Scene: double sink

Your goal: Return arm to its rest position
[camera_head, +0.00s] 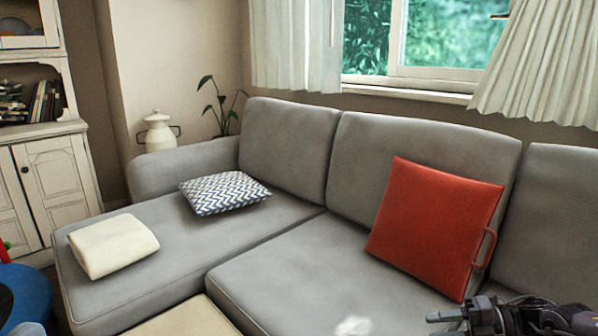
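My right gripper (443,325) comes in at the bottom right corner, with its fingers pointing left. Its two fingers look apart with nothing between them, though the lower one is cut by the frame edge. It is in front of the grey sofa (285,275), below the red cushion (428,222), and appears clear of it. The red cushion leans on the sofa back and has a loop handle on its right side. My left gripper is not in view.
A blue-white zigzag cushion (224,193) and a folded cream cloth (113,245) lie on the sofa's left part. A small white object (352,326) shows at the bottom edge. A blue round thing (24,297) stands at lower left. A cabinet (50,180) stands at left.

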